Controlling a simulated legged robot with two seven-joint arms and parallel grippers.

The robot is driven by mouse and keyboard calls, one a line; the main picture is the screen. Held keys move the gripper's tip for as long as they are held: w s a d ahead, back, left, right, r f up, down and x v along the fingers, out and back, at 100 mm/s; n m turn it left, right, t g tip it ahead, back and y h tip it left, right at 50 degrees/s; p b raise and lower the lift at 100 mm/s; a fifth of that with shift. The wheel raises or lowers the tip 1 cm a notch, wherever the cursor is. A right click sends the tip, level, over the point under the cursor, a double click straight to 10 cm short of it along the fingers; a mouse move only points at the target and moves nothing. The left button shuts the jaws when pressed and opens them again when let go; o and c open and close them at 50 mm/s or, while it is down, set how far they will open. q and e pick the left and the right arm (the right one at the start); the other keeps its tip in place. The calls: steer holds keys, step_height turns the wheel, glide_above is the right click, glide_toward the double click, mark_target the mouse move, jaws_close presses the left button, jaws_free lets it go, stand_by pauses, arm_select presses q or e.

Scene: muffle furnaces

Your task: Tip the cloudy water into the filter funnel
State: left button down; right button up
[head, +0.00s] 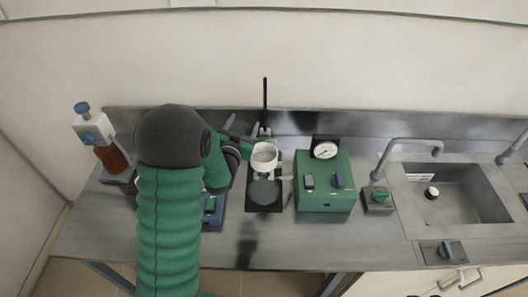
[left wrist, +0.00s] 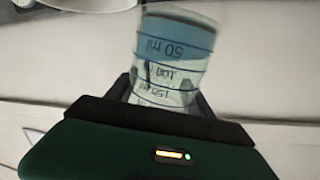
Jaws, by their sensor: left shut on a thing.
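My left gripper (head: 246,141) is shut on a clear graduated beaker (left wrist: 172,62), seen close in the left wrist view. Its printed marks read upside down in that view, with a blue band around the 50 ml mark. I cannot tell how much cloudy water is in it or its exact tilt in the room. The white filter funnel (head: 264,153) stands upright on a dark stand, just right of my left gripper in the head view. A pale rounded shape at the top left of the wrist view may be its rim. My right gripper is not in view.
A green pump box (head: 323,184) with a gauge (head: 326,149) stands right of the funnel. A thin black rod (head: 265,100) rises behind the funnel. A brown bottle (head: 111,158) is at the far left and a sink (head: 455,193) at the right. A blue device (head: 213,212) is partly hidden by my arm.

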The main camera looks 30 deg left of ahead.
arm_select(q)
steer(key=shift+a+m, duration=0.1)
steer(key=shift+m, duration=0.2)
steer(key=shift+m+g, duration=0.3)
steer(key=shift+m, duration=0.1)
steer(key=shift+m, duration=0.3)
stand_by(0.3)
steer(key=shift+f+m+g, duration=0.1)
steer(key=shift+m+g, duration=0.2)
steer(key=shift+w, duration=0.1)
